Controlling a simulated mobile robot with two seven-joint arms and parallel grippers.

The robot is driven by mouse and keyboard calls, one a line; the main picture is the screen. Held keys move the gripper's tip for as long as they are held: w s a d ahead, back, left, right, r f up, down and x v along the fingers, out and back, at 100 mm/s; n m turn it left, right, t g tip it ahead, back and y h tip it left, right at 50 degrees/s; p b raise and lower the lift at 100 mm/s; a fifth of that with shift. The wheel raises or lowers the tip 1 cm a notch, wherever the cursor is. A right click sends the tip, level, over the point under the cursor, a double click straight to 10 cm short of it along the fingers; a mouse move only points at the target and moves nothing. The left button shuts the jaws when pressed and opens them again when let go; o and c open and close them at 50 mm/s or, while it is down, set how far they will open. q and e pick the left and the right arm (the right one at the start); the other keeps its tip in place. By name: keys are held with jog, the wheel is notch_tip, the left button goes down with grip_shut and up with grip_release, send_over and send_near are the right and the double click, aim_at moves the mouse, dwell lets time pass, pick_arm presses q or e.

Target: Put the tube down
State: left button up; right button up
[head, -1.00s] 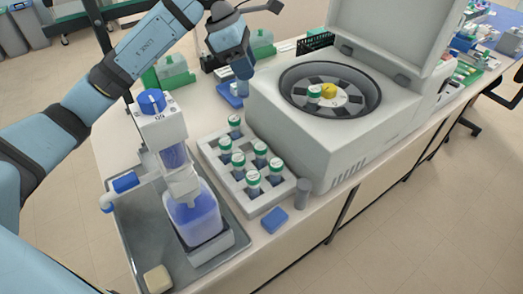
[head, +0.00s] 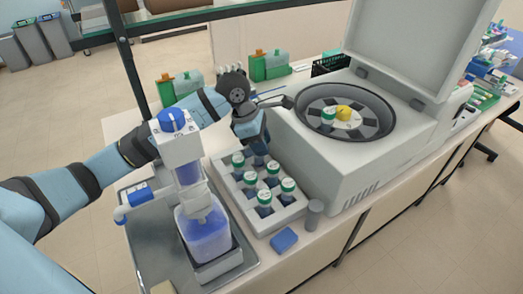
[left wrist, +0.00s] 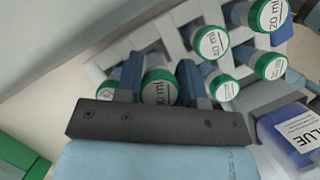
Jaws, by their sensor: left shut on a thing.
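My left gripper (head: 257,150) is shut on a green-capped tube at the far end of the grey tube rack (head: 276,222). In the left wrist view, the held tube (left wrist: 158,88) has a white-topped cap with a volume label and sits between the two blue fingers (left wrist: 157,82). It is over or in the rack's edge row; I cannot tell whether its base is seated. Several other green-capped tubes (head: 288,187) stand upright in the rack beside it. In the head view the gripper mostly hides the held tube. My right gripper is not in view.
A centrifuge (head: 330,165) with its lid raised stands right of the rack. A blue staining bottle (head: 204,235) stands in a metal tray (head: 150,245) to the left. A grey cylinder (head: 314,213) and blue block (head: 284,240) are near the front edge.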

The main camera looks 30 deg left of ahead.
pick_arm(q)
notch_tip(320, 180, down, 3)
jog(key=shift+f, duration=0.1)
jog(key=shift+f+b, duration=0.6)
jog(key=o, duration=0.6)
jog(key=shift+s, duration=0.1)
jog(key=shift+o, duration=0.2)
jog(key=shift+r+p, duration=0.5)
jog(key=shift+p, duration=0.1)
jog(key=v, duration=1.2)
jog(key=shift+r, duration=0.15)
